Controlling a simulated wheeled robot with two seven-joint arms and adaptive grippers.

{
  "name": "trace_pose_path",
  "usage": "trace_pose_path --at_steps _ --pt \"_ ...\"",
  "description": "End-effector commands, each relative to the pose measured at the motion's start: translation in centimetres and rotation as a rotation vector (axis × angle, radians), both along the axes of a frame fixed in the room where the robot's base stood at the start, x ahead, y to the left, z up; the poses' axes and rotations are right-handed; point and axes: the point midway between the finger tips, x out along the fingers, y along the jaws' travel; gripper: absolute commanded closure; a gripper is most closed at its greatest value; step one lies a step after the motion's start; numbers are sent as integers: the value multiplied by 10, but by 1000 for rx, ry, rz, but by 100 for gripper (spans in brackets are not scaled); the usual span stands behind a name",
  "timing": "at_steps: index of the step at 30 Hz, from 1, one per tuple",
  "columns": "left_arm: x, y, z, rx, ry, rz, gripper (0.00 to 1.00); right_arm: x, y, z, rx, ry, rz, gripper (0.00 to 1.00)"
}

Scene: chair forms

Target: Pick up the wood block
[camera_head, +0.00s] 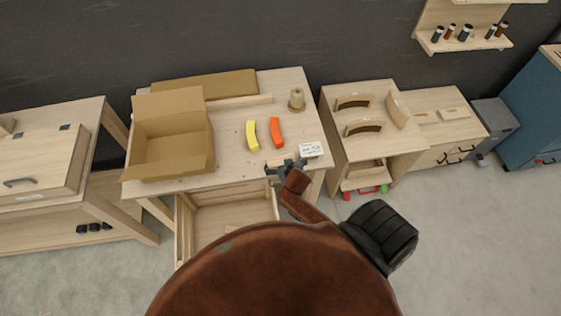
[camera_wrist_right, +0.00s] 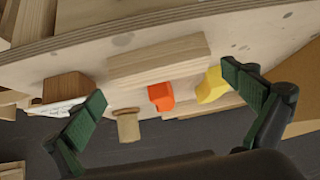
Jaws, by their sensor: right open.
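The wood block (camera_wrist_right: 158,60) is a pale, plain bar lying on the workbench top near its front edge. In the head view the wood block (camera_head: 281,159) shows only in part, by the fingers. My right gripper (camera_head: 286,166) is at the bench's front edge, close to the block. In the wrist view its two green-padded fingers (camera_wrist_right: 162,82) are spread wide, with the block ahead between them and nothing held. Contact with the block cannot be told. My left gripper is not in view.
On the workbench (camera_head: 228,124) are a yellow curved piece (camera_head: 252,135), an orange curved piece (camera_head: 277,132), a wooden spool-like piece (camera_head: 297,99), a small sign (camera_head: 311,149) and an open cardboard box (camera_head: 172,160). An open drawer (camera_head: 215,220) juts out below. A side table (camera_head: 378,150) stands right.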

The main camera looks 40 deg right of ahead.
Motion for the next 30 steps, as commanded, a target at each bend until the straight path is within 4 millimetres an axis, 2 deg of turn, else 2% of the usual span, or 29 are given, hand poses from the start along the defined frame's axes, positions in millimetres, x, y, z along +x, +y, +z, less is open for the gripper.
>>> trace_pose_path --at_steps 8,18,30 --pt "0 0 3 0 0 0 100 27 -10 -24 -1 1 1 0" --pt "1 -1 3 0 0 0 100 31 -11 -29 0 0 1 1" --pt "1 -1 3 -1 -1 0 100 30 -11 -29 0 1 1 28"
